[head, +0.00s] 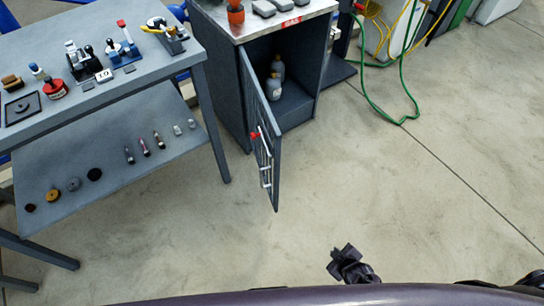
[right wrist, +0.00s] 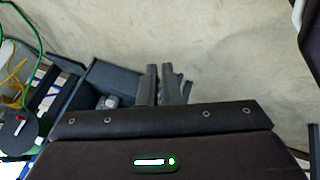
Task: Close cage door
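The cage door (head: 262,130) is a dark panel hinged on the left of the grey gas cabinet (head: 222,85). It stands wide open, swung out toward me. It has a red knob (head: 254,135) and light metal bars on its face. My left gripper is not in view.
A grey workbench (head: 110,92) with tools and a lower shelf (head: 115,165) stands left of the cabinet. A green hose (head: 400,121) lies on the floor at the right. The floor between the door and my right gripper is clear.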

